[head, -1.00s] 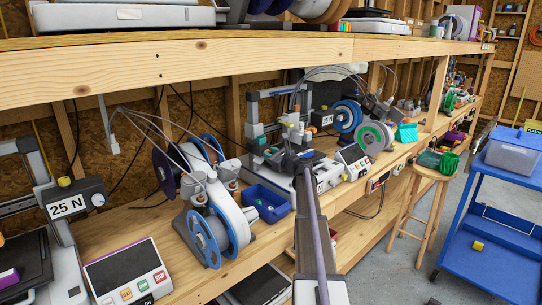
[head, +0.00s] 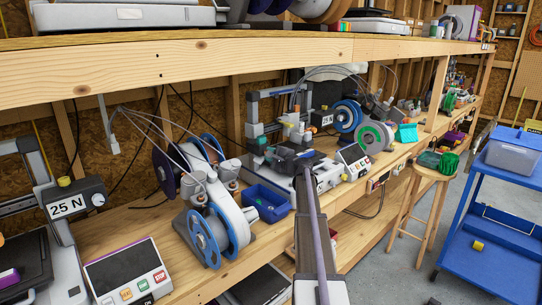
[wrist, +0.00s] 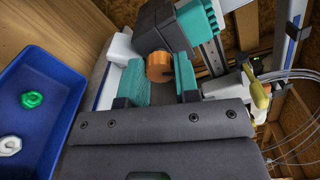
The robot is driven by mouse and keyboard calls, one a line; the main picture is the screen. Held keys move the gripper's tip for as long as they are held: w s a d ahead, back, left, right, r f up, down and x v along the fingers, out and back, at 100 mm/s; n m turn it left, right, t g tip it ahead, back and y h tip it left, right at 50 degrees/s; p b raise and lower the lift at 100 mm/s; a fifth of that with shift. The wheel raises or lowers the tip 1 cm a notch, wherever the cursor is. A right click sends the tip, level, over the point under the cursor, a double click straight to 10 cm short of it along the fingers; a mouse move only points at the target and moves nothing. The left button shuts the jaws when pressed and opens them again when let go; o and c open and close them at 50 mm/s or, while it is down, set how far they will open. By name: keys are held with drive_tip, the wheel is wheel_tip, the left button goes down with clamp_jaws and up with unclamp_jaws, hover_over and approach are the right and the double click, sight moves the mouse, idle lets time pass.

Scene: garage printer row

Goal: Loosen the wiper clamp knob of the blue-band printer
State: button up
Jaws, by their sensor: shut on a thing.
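The printer (head: 252,115) with my gripper at it stands in the middle of the bench in the head view. My gripper (head: 284,152) reaches low into its front. In the wrist view, an orange round knob (wrist: 158,67) sits between the two teal fingers of my gripper (wrist: 160,75), below a dark block with a teal ribbed part (wrist: 200,27). The gripper is shut on this knob at the fingertips. The knob's far side is hidden, and it cannot be made out in the head view.
A blue bin (head: 264,203) stands left of the printer; in the wrist view the bin (wrist: 40,120) holds a green and a white piece. Filament spools (head: 205,235) stand farther left. A control panel (head: 352,157) is close on the right. An upper shelf (head: 200,65) hangs above.

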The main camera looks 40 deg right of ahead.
drive_tip(key=n, duration=0.6)
drive_tip(key=shift+n, duration=0.3)
idle(0.4)
drive_tip(key=o, duration=0.9)
drive_tip(key=shift+o, duration=0.2)
drive_tip(key=s, duration=1)
drive_tip(key=shift+s+d, duration=0.4)
